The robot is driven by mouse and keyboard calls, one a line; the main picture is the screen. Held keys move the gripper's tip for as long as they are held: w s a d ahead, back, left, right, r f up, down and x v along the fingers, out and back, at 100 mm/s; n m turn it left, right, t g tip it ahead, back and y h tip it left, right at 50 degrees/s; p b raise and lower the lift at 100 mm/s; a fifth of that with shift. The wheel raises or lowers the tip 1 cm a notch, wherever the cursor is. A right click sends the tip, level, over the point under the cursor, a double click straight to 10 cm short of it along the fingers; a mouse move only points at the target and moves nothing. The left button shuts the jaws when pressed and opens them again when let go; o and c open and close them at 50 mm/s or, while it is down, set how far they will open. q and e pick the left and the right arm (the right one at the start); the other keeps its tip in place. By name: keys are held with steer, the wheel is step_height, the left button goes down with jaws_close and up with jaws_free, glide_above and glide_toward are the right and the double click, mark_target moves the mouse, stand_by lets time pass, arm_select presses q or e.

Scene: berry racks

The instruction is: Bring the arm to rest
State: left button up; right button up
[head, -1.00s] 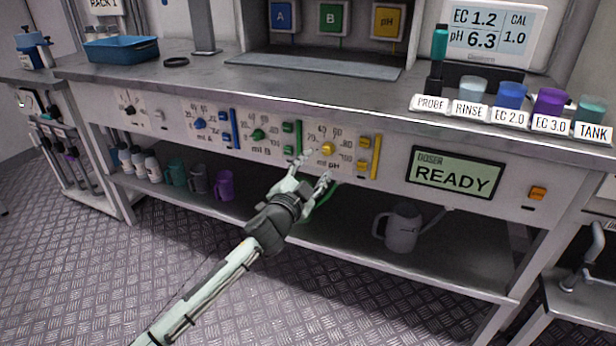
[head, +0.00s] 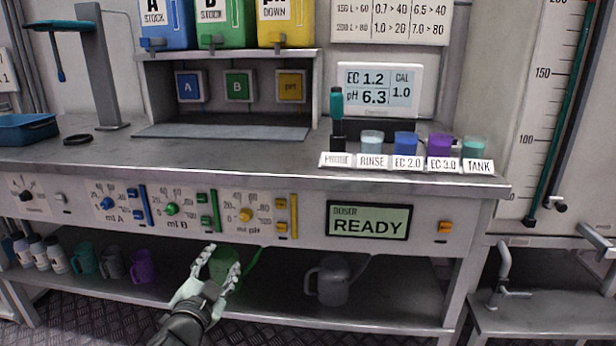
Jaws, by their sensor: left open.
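My left gripper (head: 222,264) is in the lower middle of the head view, its two pale fingers apart with nothing held between them. It is in front of the bench's lower shelf, below the dial panel. A green can (head: 225,268) on that shelf shows behind and between the fingers; the gripper hides part of it, and I cannot tell how far apart they are. Only the hand and dark wrist of this arm show at the bottom edge. My right gripper is not in view.
The dial panel has a yellow pH dial (head: 246,215) and a READY display (head: 368,221). A grey watering can (head: 331,281) stands on the shelf to the right. Labelled cups, such as the purple one (head: 439,146), line the bench top (head: 262,151).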

arm_select(q)
steer(key=s+a+f+n+g+y, duration=0.1)
steer(key=s+a+f+n+g, duration=0.2)
steer(key=s+f, duration=0.55)
steer(key=s+a+f+n+g+y, duration=0.1)
steer(key=s+f+n+g, duration=0.1)
steer(key=s+f+g, duration=0.7)
steer(key=s+f, duration=0.4)
steer(key=s, duration=0.3)
steer(key=s+d+f+n+g, duration=0.1)
steer(key=s+f+g, duration=0.1)
steer(key=s+f, duration=0.3)
steer(key=s, duration=0.3)
steer(key=shift+s+d+f+n+h, duration=0.2)
steer(key=shift+f+n+h, duration=0.1)
steer(key=shift+f+h, duration=0.1)
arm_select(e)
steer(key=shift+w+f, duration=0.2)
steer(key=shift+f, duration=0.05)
arm_select(q)
steer(key=shift+w, duration=0.1)
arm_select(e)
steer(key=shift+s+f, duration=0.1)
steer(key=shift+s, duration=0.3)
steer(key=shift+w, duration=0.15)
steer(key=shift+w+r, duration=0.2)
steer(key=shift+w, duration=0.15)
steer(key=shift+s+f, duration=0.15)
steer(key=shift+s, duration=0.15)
